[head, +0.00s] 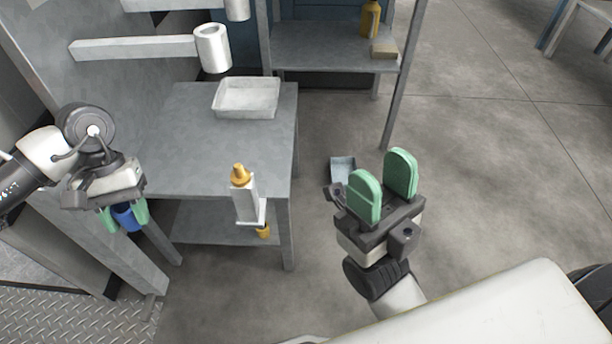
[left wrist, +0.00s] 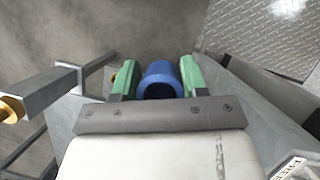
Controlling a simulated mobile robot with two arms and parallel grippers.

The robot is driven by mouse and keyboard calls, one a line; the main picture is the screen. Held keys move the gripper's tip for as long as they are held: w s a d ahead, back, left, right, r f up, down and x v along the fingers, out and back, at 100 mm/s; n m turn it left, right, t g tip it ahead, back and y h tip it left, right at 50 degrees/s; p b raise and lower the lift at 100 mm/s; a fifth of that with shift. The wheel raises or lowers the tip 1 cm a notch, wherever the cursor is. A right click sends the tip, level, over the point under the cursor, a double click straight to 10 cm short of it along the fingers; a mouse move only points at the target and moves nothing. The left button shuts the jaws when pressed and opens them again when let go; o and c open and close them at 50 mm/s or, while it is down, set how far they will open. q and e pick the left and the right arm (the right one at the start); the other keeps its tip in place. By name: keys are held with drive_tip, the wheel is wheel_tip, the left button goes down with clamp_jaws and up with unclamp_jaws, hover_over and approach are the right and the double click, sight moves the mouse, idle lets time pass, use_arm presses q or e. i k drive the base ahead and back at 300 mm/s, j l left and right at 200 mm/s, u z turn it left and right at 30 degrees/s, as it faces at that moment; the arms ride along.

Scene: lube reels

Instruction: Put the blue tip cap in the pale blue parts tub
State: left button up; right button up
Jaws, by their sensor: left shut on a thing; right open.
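The blue tip cap (head: 125,217) is between the green fingers of my left gripper (head: 124,216), held in the air at the left, off the near left side of the grey table. In the left wrist view the blue cap (left wrist: 160,76) shows as a hollow cylinder with a green finger on each side. A small pale blue-grey open tub (head: 342,166) is low behind my right gripper, which hides part of it; its inside is hard to make out. My right gripper (head: 384,180) is open and empty, with its two green fingers pointing up.
The grey table (head: 190,150) carries a whitish shallow tray (head: 247,97) at the back. A pale holder with a yellow nozzle (head: 240,174) is at its front right. A white cylinder on an arm (head: 212,48) juts out above. Open floor (head: 480,200) lies right.

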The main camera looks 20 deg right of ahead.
sight(343, 178)
drive_tip(key=u, duration=2)
drive_tip(key=k+l+u, duration=0.2)
drive_tip(key=u, duration=0.2)
drive_tip(key=k+l+u, duration=0.1)
drive_tip(key=k+u, duration=0.3)
drive_tip(key=k+l+u, duration=0.1)
drive_tip(key=u, duration=0.35)
drive_tip(key=k+j+u, duration=0.1)
drive_tip(key=k+u, duration=0.3)
drive_tip(key=k+l+u, duration=0.3)
drive_tip(key=k+u, duration=0.7)
drive_tip(key=k+j+u, duration=0.1)
drive_tip(key=k+u, duration=0.4)
drive_tip(key=z, duration=0.95)
drive_tip(key=k+l+z, duration=0.1)
drive_tip(key=z, duration=1.35)
drive_tip(key=l+z, duration=0.1)
drive_tip(key=z, duration=0.9)
drive_tip(key=l+z, duration=0.1)
drive_tip(key=z, duration=0.35)
